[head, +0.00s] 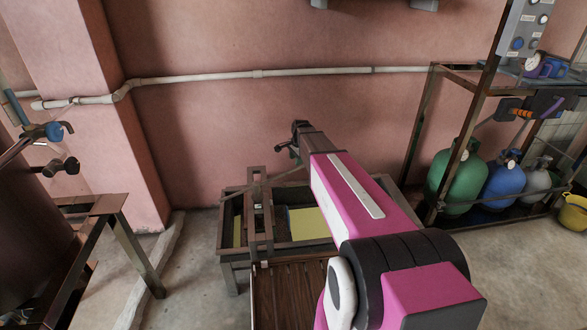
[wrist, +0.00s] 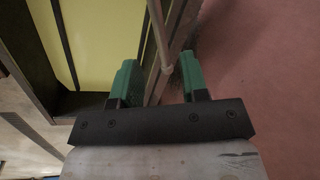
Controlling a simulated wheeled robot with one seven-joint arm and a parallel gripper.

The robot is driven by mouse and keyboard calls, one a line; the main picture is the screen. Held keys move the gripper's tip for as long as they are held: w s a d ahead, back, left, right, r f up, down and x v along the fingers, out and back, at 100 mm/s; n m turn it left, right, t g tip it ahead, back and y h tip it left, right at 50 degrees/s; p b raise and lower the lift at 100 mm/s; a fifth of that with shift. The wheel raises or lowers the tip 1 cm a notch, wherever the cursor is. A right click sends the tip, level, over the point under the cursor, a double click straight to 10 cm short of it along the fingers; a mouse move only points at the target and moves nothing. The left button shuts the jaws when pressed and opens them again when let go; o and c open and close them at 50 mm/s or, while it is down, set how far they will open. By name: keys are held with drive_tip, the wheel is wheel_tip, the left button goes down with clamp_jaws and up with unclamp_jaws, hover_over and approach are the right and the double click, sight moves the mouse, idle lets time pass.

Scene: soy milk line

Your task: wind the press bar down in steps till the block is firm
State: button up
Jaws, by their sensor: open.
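A low dark box on legs (head: 228,262) stands by the pink wall, with a dark upright press frame (head: 268,215) across it. A yellow slab-like surface (head: 308,224), perhaps the block, lies inside; it also shows in the wrist view (wrist: 95,40). A thin bar (head: 285,176) runs from the frame's top toward my gripper. In the wrist view the bar (wrist: 158,30) ends between my two green fingers. My gripper (wrist: 160,82) is open, with visible gaps to the bar on both sides. In the head view my pink arm hides part of the box.
A slatted wooden surface (head: 285,295) lies before the box. A metal table (head: 100,205) stands at left. A rack (head: 425,140) with green, blue and grey gas cylinders stands at right, beside a yellow bucket (head: 573,213). A pipe (head: 220,77) runs along the wall.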

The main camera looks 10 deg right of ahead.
sight(295, 170)
drive_tip(key=f, duration=0.4)
drive_tip(key=w+f, duration=0.1)
drive_tip(key=f, duration=0.1)
drive_tip(key=shift+a+f, duration=0.15)
drive_tip(key=shift+a, duration=0.15)
clamp_jaws()
